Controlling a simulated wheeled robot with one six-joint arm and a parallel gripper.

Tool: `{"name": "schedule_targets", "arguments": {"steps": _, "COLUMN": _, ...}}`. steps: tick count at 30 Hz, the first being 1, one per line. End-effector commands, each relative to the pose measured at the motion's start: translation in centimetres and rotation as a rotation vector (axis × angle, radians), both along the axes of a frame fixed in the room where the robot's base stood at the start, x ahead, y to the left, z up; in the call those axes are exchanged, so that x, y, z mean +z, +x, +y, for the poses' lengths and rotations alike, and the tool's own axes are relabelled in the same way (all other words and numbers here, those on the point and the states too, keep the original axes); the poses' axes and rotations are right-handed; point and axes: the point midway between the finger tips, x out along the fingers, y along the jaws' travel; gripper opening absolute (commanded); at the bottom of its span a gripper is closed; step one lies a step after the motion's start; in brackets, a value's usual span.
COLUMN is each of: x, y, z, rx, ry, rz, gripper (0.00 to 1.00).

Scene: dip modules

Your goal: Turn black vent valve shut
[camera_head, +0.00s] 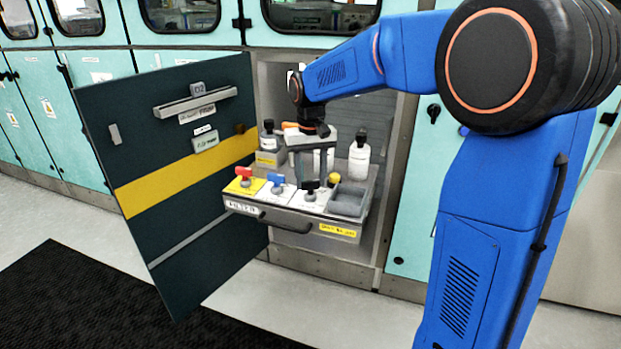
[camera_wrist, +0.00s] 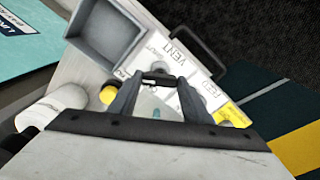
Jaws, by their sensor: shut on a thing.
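The black vent valve (camera_head: 311,186) is on the white label panel of the pulled-out drawer, right of the blue valve (camera_head: 277,181) and the red valve (camera_head: 244,174). In the wrist view, its dark handle (camera_wrist: 158,77) spans the gap between my fingertips, near the printed word VENT. My gripper (camera_head: 319,172) reaches down over the valve from above and is shut on its handle. The fingers hide part of the handle, so its exact angle is hard to tell in the head view.
The drawer (camera_head: 268,217) has a grey bin (camera_head: 347,205) and a yellow knob (camera_head: 334,179) on the right. A white bottle (camera_head: 359,158) and a dark-capped bottle (camera_head: 269,140) stand behind. The open dark door (camera_head: 165,175) is at left.

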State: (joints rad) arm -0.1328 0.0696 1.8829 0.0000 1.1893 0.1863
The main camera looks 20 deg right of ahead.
Motion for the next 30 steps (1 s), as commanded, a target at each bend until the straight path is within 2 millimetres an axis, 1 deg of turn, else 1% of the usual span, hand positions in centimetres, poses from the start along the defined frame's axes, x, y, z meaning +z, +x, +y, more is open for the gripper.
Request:
{"name": "schedule_targets", "arguments": {"steps": 6, "x": 0.05, "y": 0.01, "z": -0.01, "rx": -0.201, "ry": 0.000, "rz": -0.001, "gripper": 0.21}}
{"name": "schedule_targets", "arguments": {"steps": 15, "x": 0.05, "y": 0.02, "z": -0.01, "rx": -0.430, "ry": 0.000, "rz": -0.001, "gripper": 0.21}}
{"name": "schedule_targets", "arguments": {"steps": 21, "x": 0.05, "y": 0.02, "z": -0.01, "rx": -0.526, "ry": 0.000, "rz": -0.001, "gripper": 0.21}}
{"name": "schedule_targets", "arguments": {"steps": 30, "x": 0.05, "y": 0.02, "z": 0.00, "rx": -0.586, "ry": 0.000, "rz": -0.001, "gripper": 0.21}}
